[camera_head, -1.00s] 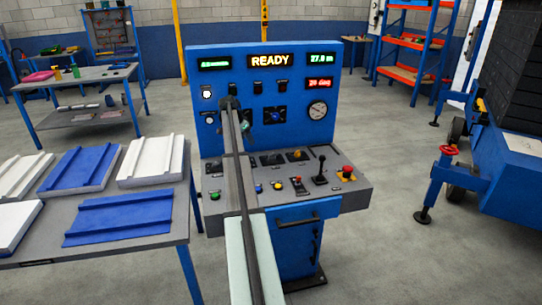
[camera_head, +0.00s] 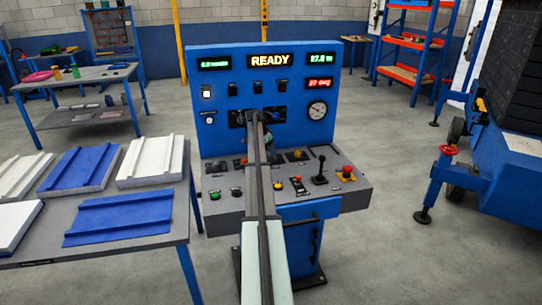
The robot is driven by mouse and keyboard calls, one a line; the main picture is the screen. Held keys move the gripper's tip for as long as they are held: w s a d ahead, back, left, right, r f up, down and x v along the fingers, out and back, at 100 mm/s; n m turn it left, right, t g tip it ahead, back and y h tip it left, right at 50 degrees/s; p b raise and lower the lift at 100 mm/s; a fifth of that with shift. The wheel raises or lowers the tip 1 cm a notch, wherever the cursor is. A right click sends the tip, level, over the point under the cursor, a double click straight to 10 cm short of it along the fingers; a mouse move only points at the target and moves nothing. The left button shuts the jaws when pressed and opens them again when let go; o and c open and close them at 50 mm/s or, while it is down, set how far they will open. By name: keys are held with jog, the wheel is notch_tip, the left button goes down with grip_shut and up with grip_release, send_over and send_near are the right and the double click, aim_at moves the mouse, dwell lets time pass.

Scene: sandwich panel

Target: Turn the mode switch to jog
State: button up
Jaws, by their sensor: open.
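The blue control panel (camera_head: 225,85) stands in the middle with a sloped grey desk in front. Its upright face has a row of rotary switches on dark plates; one plate (camera_head: 237,119) shows just left of my gripper, and a blue knob (camera_head: 276,116) shows just right of it. Their labels are too small to read, so I cannot tell which is the mode switch or where it points. My gripper (camera_head: 255,115) is open at the height of this row, in front of the face. My arm hides part of the row and desk. I cannot tell whether the fingers touch a switch.
The desk carries several push buttons, a black joystick (camera_head: 320,172) and a red emergency stop (camera_head: 347,171). The screen (camera_head: 270,61) reads READY. A round gauge (camera_head: 317,110) is at right. A table (camera_head: 150,250) with blue and white panels stands left.

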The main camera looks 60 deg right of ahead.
jog(key=shift+x, duration=2.05)
jog(key=shift+c, duration=0.3)
jog(key=c, duration=1)
jog(key=shift+o, duration=0.2)
